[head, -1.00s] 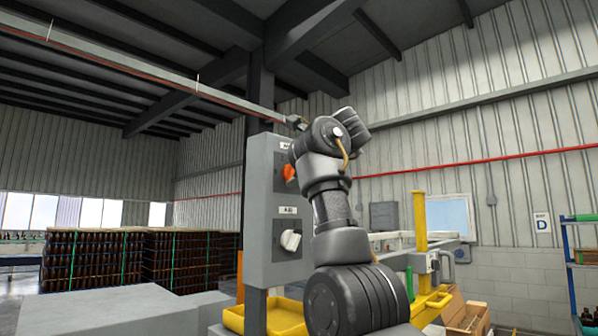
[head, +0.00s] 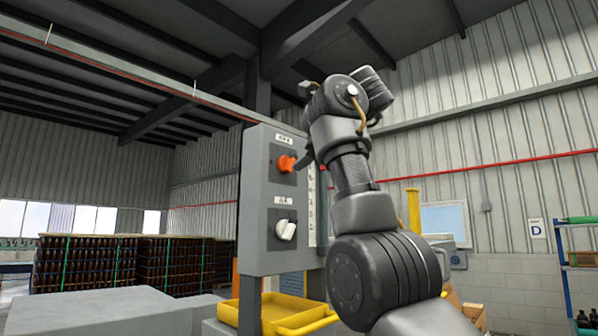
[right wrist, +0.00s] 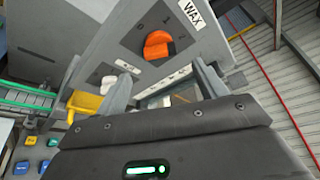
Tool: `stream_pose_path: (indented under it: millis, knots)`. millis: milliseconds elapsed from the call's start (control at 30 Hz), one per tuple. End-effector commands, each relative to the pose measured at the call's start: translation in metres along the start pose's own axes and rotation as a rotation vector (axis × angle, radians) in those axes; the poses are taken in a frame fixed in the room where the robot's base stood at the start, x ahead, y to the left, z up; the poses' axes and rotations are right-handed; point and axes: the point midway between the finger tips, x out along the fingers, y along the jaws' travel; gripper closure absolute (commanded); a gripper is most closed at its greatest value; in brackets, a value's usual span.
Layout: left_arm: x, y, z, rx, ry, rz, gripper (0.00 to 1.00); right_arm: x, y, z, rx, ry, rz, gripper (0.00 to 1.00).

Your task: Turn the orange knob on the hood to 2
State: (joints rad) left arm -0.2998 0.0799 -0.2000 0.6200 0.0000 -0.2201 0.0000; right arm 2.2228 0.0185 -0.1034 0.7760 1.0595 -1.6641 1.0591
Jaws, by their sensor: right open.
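The orange knob (head: 287,163) is the upper of two knobs on the front of a grey control box. Its handle looks near sideways in the head view; I cannot tell which mark it points to. In the right wrist view the orange knob (right wrist: 158,46) sits on a dark plate with small marks, beside a WAX label (right wrist: 190,14). My right gripper (head: 304,158) is near the knob, just right of it. In the right wrist view its open fingers (right wrist: 163,88) are empty, with the knob beyond their tips, apart from them. My left gripper is not in view.
A white knob (head: 286,229) sits lower on the grey box (head: 256,195). A yellow tray (head: 228,312) is under the box. Stacked crates of brown bottles (head: 85,262) stand at the left. Open space lies left of the box.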

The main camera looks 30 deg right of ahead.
Motion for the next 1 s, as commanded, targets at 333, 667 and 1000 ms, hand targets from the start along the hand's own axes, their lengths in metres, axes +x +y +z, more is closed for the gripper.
stream_pose_path:
  millis: [333,667,1000]
  knots:
    - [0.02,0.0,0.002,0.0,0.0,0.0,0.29,-0.034,0.0,-0.001,0.002,0.002,0.0,0.29]
    - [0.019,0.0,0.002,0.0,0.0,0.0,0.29,-0.034,-0.001,0.0,0.001,0.001,0.001,0.29]
    - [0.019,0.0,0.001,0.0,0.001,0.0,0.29,-0.034,0.0,0.001,0.001,-0.002,0.001,0.29]
